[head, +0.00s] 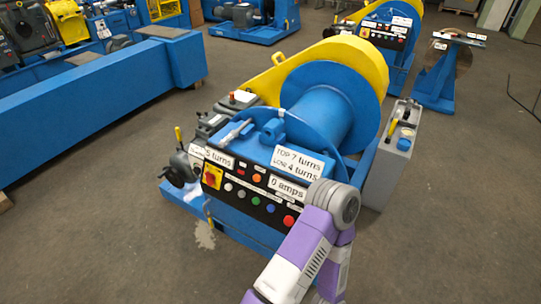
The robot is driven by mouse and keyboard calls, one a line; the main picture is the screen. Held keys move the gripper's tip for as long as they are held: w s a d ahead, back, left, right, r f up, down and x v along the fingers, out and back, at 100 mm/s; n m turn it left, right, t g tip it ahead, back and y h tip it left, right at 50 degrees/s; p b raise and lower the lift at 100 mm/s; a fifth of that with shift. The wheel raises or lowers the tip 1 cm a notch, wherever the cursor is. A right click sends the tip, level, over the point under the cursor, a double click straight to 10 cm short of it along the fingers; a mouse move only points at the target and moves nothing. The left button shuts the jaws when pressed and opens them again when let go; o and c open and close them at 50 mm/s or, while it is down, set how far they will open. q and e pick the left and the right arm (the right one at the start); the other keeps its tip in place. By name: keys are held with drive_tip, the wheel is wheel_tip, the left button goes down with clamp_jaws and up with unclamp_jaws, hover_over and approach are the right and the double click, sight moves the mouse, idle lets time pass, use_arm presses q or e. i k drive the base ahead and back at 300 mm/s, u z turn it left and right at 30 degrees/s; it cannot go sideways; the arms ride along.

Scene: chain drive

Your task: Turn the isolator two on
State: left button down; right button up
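A blue winch machine (320,95) with a yellow chain guard stands in the middle. Its dark control panel (243,200) faces me. A red rotary switch on a yellow plate (212,176), which looks like an isolator, sits at the panel's left end. I cannot read its number or its on/off position. A second, similar machine at the back right has its own dark panel (385,32), too small to read. My purple and white arm comes up from the bottom, its grey joint in front of the panel's right end. No gripper fingers show.
The panel also carries several coloured buttons, including a red one (289,221), and white labels. A grey box with a yellow lever (390,150) stands to the right of the drum. A long blue frame (100,95) lies at left. Grey floor (460,220) is clear at right.

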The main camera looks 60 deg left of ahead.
sight(211, 178)
drive_tip(key=u, duration=2.6)
drive_tip(key=k, duration=0.3)
drive_tip(key=u, duration=0.7)
drive_tip(key=i, duration=1.45)
drive_tip(key=z, duration=0.15)
